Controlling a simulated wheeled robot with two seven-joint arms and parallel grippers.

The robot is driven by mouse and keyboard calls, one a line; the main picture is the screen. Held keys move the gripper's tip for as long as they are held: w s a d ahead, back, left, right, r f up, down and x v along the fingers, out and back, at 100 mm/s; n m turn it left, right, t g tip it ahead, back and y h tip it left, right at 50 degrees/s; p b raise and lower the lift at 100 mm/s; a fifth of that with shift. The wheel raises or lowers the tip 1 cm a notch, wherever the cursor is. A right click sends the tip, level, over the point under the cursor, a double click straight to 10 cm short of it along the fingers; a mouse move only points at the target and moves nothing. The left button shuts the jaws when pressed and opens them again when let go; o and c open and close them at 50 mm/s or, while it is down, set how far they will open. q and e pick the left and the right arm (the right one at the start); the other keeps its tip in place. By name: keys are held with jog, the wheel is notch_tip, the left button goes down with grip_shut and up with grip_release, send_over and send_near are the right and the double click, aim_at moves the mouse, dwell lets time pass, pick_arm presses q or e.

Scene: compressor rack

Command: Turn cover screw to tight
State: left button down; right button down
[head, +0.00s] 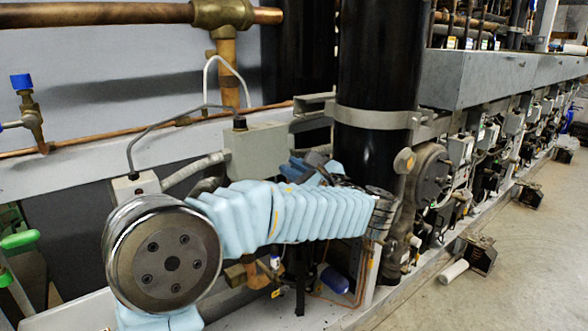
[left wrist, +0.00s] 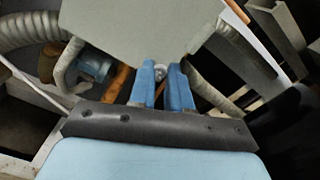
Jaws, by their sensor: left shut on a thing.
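A grey box with a flat cover (head: 258,150) sits on the rack left of the black cylinder. In the left wrist view the cover (left wrist: 140,28) fills the top middle. A small silver screw (left wrist: 160,72) shows at its lower edge. My left gripper (left wrist: 161,74) has its two blue fingers shut on this screw, one on each side. In the head view the left gripper (head: 298,166) is small and partly hidden behind my pale blue arm sleeve, its fingers beside the right side of the box. The screw is hidden there. My right gripper is in neither view.
A tall black cylinder (head: 370,110) with a metal clamp band stands close right of the gripper. Grey conduit (head: 195,170), thin tubing and copper pipes (head: 120,136) run around the box. The floor at the right (head: 530,260) is mostly open.

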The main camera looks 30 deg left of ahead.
pick_arm(q)
jog(key=m, duration=0.7)
dwell(0.6)
jog(key=c, duration=1.1)
grip_release()
jog(key=b+v, duration=0.1)
jog(key=v, duration=1.2)
jog(key=shift+d, duration=0.4)
